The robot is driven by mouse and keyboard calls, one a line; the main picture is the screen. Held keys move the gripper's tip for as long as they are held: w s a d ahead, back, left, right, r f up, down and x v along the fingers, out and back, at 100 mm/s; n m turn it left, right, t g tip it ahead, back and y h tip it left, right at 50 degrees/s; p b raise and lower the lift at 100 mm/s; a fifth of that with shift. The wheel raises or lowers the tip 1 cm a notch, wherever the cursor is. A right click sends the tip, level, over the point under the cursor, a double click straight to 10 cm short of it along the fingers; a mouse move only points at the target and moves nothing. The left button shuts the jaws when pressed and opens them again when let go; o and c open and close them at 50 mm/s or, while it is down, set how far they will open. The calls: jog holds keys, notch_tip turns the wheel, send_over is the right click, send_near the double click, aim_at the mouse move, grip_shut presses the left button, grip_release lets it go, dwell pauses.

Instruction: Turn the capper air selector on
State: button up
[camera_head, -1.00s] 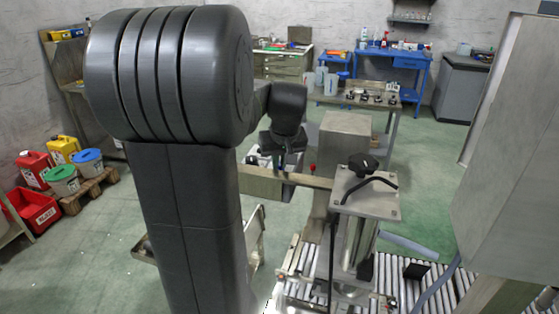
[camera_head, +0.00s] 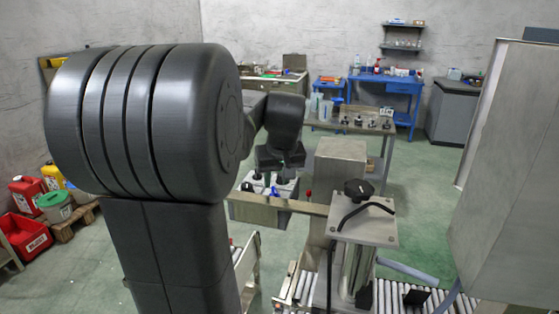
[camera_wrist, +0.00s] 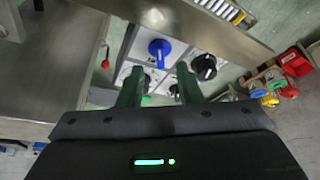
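The blue knob also shows in the head view (camera_head: 275,191). I cannot read any labels, so I cannot tell which knob is the capper air selector. In the wrist view my gripper (camera_wrist: 159,90) is open, its two fingers apart with nothing held. The blue knob appears beyond the gap between them, apparently untouched.
A metal beam (camera_head: 300,206) runs beside the panel, with a red-tipped lever (camera_head: 308,194) near it. A post with a black knob (camera_head: 358,188) and a grey box (camera_head: 340,160) stand to the right. A large grey cabinet (camera_head: 505,170) fills the far right.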

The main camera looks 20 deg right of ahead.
aim_at(275, 191)
jog(key=v, duration=0.9)
jog(key=shift+r+b, duration=0.35)
jog(key=shift+s, duration=0.1)
jog(key=p+x, duration=0.1)
jog(key=x, duration=1.3)
jog(key=shift+s, duration=0.1)
jog(key=shift+s+r, duration=0.1)
jog(key=shift+r, duration=0.05)
